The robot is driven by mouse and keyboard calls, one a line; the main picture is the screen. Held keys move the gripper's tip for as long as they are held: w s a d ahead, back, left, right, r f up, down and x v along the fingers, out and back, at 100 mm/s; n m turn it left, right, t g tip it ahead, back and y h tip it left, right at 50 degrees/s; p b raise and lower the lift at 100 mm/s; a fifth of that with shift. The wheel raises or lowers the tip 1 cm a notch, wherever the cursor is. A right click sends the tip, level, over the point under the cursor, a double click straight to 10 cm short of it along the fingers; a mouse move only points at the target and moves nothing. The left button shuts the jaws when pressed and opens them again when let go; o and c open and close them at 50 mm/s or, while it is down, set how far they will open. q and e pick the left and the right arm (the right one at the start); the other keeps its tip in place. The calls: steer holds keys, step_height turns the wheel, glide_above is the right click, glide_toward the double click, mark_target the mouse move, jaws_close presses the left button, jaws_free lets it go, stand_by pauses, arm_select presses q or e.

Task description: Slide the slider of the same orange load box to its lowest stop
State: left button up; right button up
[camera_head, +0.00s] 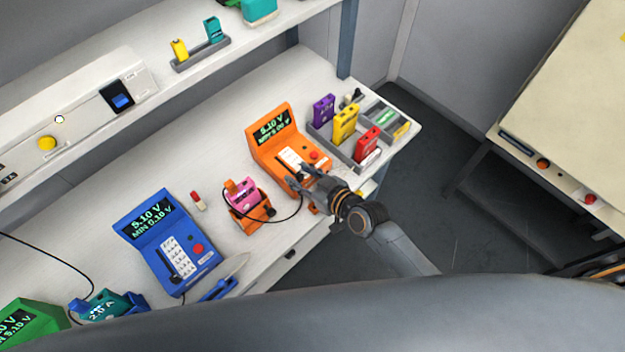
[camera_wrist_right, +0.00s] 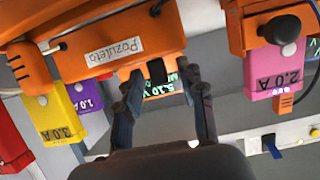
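The orange load box (camera_head: 274,130) stands near the right end of the white bench. Its screen reads 5.10 V with a MIN line below. My right gripper (camera_head: 297,178) is over its front, partly covering the slider track. In the right wrist view the box (camera_wrist_right: 110,45) hangs upside down with a "Pozuleta" label. The gripper (camera_wrist_right: 163,80) has its two fingers apart, with the dark slider knob (camera_wrist_right: 157,71) showing between their tips. I cannot tell whether either finger touches the knob. My left gripper is not in view.
A pink cell (camera_head: 242,192) sits in an orange holder (camera_head: 253,216) left of the gripper, with a black cable beside it. A grey tray (camera_head: 341,151) with purple, yellow and red cells stands on the right. The blue load box (camera_head: 168,242) is farther left.

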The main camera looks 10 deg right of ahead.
steer(key=v, duration=1.1)
steer(key=shift+s+d, duration=0.25)
steer(key=shift+s, duration=0.05)
steer(key=s+d+f+m+g+h+b, duration=0.1)
steer(key=s+d+f+h, duration=0.15)
steer(key=f, duration=0.65)
steer(key=s+d+f+m+g+h+b, duration=0.1)
steer(key=d+f, duration=0.3)
steer(key=f, duration=0.5)
steer(key=s+d+f+m+g+h, duration=0.15)
steer(key=d+f, duration=0.25)
steer(key=f, duration=0.5)
steer(key=s+d+f+g+h+b, duration=0.1)
steer(key=s+f+g, duration=0.2)
steer(key=s+f, duration=0.6)
steer(key=s+d+f+m+g+h+b, duration=0.1)
steer(key=s+d+f+g, duration=0.1)
steer(key=s+f, duration=0.8)
steer(key=s+g, duration=0.1)
steer(key=s, duration=0.7)
steer(key=shift+h+b, duration=0.3)
steer(key=shift+h, duration=0.1)
steer(key=shift+w, duration=0.1)
